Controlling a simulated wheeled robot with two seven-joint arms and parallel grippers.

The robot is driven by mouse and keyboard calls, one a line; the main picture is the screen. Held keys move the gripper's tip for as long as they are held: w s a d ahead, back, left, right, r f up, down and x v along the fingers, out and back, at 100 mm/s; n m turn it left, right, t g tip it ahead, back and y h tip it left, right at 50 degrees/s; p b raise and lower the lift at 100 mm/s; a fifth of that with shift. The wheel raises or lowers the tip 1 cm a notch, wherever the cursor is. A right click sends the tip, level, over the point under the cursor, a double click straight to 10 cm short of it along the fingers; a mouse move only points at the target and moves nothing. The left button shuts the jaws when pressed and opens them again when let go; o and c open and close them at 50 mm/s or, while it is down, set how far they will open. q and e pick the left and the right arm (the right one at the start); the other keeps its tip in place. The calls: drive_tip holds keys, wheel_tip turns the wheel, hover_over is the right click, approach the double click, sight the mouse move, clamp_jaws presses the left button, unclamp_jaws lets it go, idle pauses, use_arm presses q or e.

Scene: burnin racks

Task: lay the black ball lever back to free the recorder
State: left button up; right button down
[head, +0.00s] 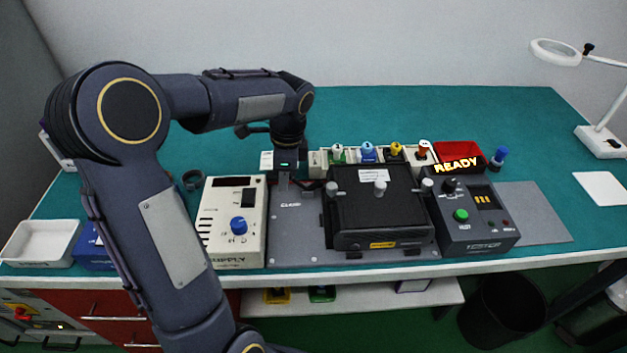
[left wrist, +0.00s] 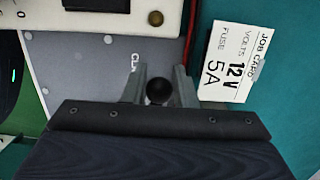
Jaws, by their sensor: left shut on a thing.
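The black ball (left wrist: 159,91) of the lever sits between the two grey fingers of my left gripper (left wrist: 160,83) in the left wrist view. The gripper is shut on it. In the head view my left gripper (head: 287,180) points down at the back left of the grey clamp plate (head: 297,235), and the ball and lever are hidden there. The recorder (head: 380,215), a black box with a white label on top, lies on the plate to the right of the gripper. Pale round knobs stand around its top edge. My right gripper is not in view.
A cream supply box (head: 232,250) with a blue knob stands left of the plate. A dark tester (head: 470,222) stands right, below a lit READY sign (head: 457,163). Coloured plugs line the back. A job card (left wrist: 232,62) lies near the gripper. The rear teal bench (head: 430,115) is clear.

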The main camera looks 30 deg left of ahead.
use_arm(q)
drive_tip(key=shift+s+a+f, duration=0.15)
drive_tip(key=shift+s+f, duration=0.05)
drive_tip(key=shift+f, duration=0.2)
drive_tip(key=shift+s+a+f+b, duration=0.15)
drive_tip(key=shift+f+b, duration=0.1)
drive_tip(key=shift+f, duration=0.2)
drive_tip(key=shift+s+a+f+b, duration=0.1)
drive_tip(key=shift+a+f+b, duration=0.1)
drive_tip(key=shift+f, duration=0.2)
drive_tip(key=o, duration=0.7)
drive_tip(key=shift+w+d+r, duration=0.1)
wheel_tip(320, 180, up, 9)
drive_tip(key=p, duration=0.8)
